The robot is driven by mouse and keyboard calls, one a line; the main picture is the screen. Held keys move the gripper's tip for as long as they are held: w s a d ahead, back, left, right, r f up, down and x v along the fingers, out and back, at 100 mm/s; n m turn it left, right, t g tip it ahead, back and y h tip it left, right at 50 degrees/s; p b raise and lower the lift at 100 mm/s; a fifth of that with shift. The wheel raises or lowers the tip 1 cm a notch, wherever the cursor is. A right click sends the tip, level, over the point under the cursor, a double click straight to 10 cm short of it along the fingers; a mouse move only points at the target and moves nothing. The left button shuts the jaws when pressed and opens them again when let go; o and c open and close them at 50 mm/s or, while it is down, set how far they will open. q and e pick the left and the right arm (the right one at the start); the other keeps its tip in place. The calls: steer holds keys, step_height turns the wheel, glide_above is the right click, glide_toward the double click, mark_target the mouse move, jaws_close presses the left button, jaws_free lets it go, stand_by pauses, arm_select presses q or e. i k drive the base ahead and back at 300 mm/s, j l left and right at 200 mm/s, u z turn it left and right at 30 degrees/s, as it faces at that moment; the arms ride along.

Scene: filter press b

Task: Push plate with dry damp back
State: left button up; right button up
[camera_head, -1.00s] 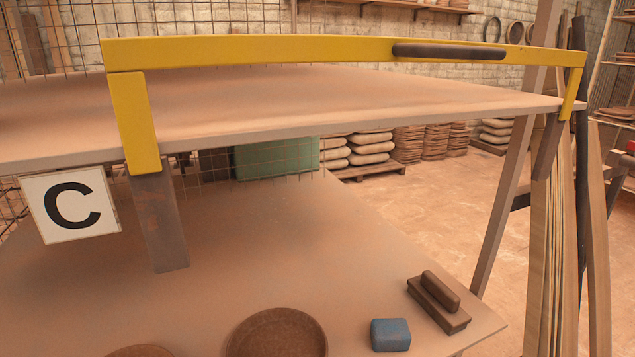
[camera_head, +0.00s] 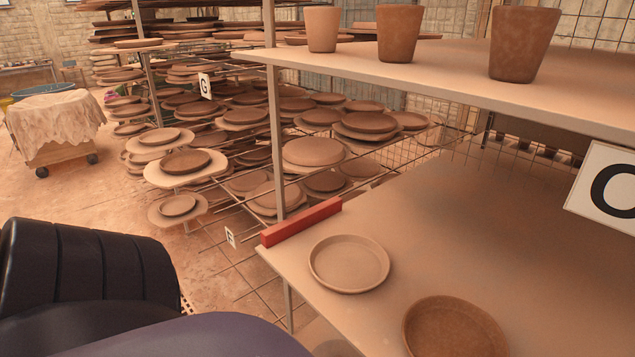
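A pale, dry-looking round plate (camera_head: 348,264) lies flat on the lower board (camera_head: 480,220), near its front left corner. A darker, damp-looking brown plate (camera_head: 455,330) lies on the same board to its right and nearer to me. The bottom of the darker plate is cut by the picture edge. The two plates are apart. Neither of my grippers is in view. A black and dark purple part of my own body fills the lower left.
A red bar (camera_head: 300,222) lies along the board's left edge, just behind the pale plate. A shelf post rises there. Several brown pots, including one tall pot (camera_head: 398,32), stand on the upper shelf. Wire racks of plates (camera_head: 315,152) and a cloth-covered cart (camera_head: 55,125) stand beyond.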

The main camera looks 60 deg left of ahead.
mark_target(347, 264)
steer(key=u, duration=1.55)
